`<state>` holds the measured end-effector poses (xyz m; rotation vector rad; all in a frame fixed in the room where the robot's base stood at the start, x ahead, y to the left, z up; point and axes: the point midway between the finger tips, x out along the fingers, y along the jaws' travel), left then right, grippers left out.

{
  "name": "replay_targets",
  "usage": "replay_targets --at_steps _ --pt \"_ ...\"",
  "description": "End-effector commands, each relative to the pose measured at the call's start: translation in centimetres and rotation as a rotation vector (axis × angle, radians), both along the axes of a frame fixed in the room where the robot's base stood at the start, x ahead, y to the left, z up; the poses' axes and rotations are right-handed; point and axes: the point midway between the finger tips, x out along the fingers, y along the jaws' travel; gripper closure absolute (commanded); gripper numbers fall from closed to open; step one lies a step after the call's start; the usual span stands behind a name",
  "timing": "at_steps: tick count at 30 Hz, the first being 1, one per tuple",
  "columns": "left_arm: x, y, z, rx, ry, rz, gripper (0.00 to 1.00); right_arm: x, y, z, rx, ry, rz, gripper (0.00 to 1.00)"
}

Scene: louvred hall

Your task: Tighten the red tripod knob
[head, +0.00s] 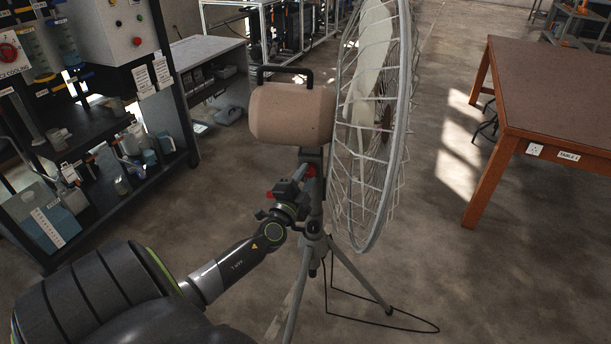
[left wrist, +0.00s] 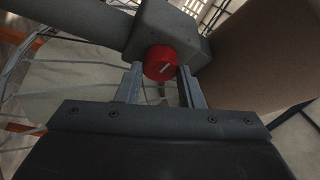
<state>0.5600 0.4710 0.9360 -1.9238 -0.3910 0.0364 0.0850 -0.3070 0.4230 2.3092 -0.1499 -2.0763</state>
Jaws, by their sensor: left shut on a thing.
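A large caged fan (head: 375,120) with a tan motor housing (head: 290,112) stands on a grey tripod (head: 316,240). The red knob (left wrist: 160,63) sits on a grey block (left wrist: 168,28) in the left wrist view, with a pale mark on its face. In the head view the red knob (head: 310,171) shows small on the post below the housing. My left gripper (head: 298,183) reaches it from the left. In the left wrist view the two fingers of the left gripper (left wrist: 160,80) stand on either side of the knob, shut on it. My right gripper is not in view.
A brown table (head: 560,85) stands at the right. A black shelf unit (head: 120,200) with bottles and boxes stands at the left. A black cable (head: 385,322) loops on the floor by the tripod. Open floor lies between the fan and the table.

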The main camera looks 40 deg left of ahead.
Motion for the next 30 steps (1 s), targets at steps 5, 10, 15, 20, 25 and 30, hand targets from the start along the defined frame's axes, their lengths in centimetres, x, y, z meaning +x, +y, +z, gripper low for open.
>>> replay_targets --at_steps 5,10,15,20,25,30 --pt "-0.1 0.1 0.6 0.127 0.105 -0.001 0.89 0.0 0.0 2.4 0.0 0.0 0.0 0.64" --pt "-0.1 0.1 0.9 0.254 0.204 -0.002 0.89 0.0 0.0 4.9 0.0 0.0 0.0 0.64" --pt "-0.1 0.0 1.2 0.38 0.302 -0.001 0.89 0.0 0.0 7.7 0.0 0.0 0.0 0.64" --pt "-0.1 0.0 1.3 0.502 0.395 -0.001 0.89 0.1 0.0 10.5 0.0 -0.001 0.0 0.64" --pt "-0.1 0.0 1.5 0.628 0.494 -0.002 0.89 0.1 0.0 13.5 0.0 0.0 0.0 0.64" --pt "0.0 -0.1 1.6 0.757 0.592 -0.002 0.89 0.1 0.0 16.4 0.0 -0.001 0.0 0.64"
